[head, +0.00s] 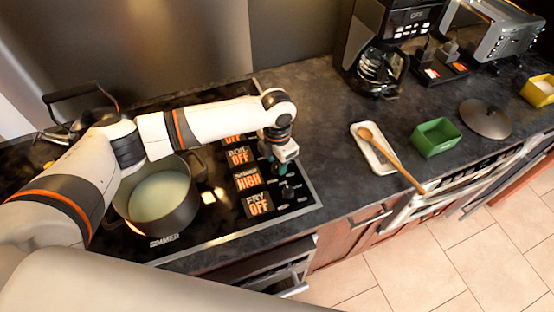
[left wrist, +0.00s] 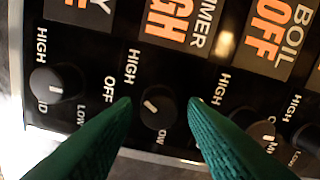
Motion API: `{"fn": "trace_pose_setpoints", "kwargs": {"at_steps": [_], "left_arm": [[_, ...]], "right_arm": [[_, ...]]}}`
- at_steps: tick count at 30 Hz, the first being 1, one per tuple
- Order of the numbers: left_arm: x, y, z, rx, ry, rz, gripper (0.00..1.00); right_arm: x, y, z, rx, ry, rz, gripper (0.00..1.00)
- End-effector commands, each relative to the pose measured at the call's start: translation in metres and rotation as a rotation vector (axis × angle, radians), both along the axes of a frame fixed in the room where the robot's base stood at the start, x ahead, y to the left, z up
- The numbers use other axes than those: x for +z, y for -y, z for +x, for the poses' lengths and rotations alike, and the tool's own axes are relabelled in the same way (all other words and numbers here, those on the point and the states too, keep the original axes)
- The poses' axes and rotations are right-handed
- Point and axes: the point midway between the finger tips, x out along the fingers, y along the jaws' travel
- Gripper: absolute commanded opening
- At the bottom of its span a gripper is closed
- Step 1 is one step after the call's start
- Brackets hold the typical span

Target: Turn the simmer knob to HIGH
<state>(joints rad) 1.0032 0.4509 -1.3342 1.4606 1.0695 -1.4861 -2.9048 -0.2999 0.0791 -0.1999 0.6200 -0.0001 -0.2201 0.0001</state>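The simmer knob (left wrist: 158,107) is a round black knob with a white pointer mark, slanting toward the upper left in the left wrist view. HIGH, OFF and LOW are printed around it. The simmer display (left wrist: 170,22) shows orange HIGH letters, and it also reads HIGH in the head view (head: 248,180). My left gripper (left wrist: 158,103) has its two green fingers apart, one on each side of the knob. No clear contact with the knob shows. In the head view my left gripper (head: 277,166) hangs over the control panel. My right gripper is out of view.
A pot (head: 158,213) with pale liquid stands on the cooktop under my left arm. The fry knob (left wrist: 59,83) and boil knob (left wrist: 258,138) flank the simmer knob. A spoon rest (head: 368,155) lies to the right.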

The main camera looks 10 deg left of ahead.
Motion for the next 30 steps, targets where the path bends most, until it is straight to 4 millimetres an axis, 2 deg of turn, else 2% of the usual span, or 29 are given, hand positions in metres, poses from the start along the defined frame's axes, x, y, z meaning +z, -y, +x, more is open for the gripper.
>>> {"fn": "trace_pose_setpoints", "kwargs": {"at_steps": [10,14,17,24,30], "left_arm": [[0.0,0.0,0.0,0.001,-0.001,0.0,0.48],[0.01,0.0,0.0,0.001,0.001,-0.001,0.48],[0.026,0.0,0.001,0.001,0.004,-0.001,0.48],[0.078,0.0,0.001,0.0,0.004,-0.002,0.48],[0.109,0.0,0.0,0.001,0.001,0.0,0.48]], "right_arm": [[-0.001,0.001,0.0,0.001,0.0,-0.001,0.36],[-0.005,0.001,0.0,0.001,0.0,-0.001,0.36],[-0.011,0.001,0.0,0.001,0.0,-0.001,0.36],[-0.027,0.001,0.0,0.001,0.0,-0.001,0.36],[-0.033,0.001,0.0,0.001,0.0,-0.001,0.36]]}}
